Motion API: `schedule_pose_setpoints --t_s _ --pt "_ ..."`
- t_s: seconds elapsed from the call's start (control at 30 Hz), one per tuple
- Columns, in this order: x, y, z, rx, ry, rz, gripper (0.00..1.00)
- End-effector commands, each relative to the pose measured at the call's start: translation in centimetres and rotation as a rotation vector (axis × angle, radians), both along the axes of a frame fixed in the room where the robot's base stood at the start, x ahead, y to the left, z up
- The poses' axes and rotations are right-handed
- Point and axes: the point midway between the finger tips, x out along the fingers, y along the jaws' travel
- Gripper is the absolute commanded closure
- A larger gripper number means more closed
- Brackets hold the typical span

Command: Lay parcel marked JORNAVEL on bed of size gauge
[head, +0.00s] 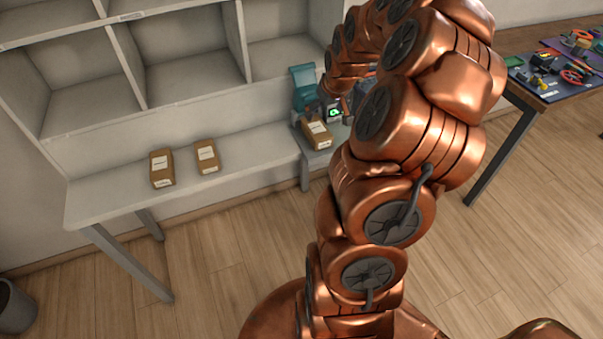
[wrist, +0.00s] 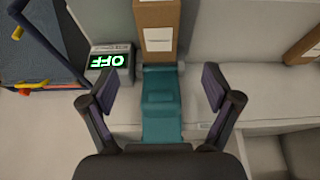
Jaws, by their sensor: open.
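The teal size gauge (head: 303,80) stands on the bench in the head view. It also shows in the wrist view (wrist: 160,110), between my fingers. A brown parcel (head: 318,134) with a white label lies at its front end. In the wrist view this parcel (wrist: 158,28) is beyond my fingertips, apart from them; how much of it rests on the bed is hidden. Two more parcels lie to the left, a nearer one (head: 161,168) and a farther one (head: 207,157). No label is readable as JORNAVEL. My gripper (wrist: 161,88) is open and empty above the gauge.
Grey shelf compartments (head: 190,85) stand behind the bench (head: 110,192). A table with coloured items (head: 560,85) is at the right. The bench's left end is clear.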

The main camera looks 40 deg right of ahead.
Motion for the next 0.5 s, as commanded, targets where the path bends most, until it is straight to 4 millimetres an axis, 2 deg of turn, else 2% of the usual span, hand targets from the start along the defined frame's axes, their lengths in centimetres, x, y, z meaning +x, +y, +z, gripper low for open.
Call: schedule_pose_setpoints --t_s 0.07,0.13,0.27,0.37,0.5 --pt "0.2 1.3 0.4 0.004 0.007 0.018 0.11" --pt "0.4 3.5 1.1 0.013 0.022 0.043 0.11" --pt "-0.2 9.8 2.7 0.04 0.076 0.116 0.11" --pt "-1.5 14.8 4.0 0.056 0.125 0.168 0.11" --pt "-4.6 21.0 5.2 0.073 0.205 0.229 0.11"
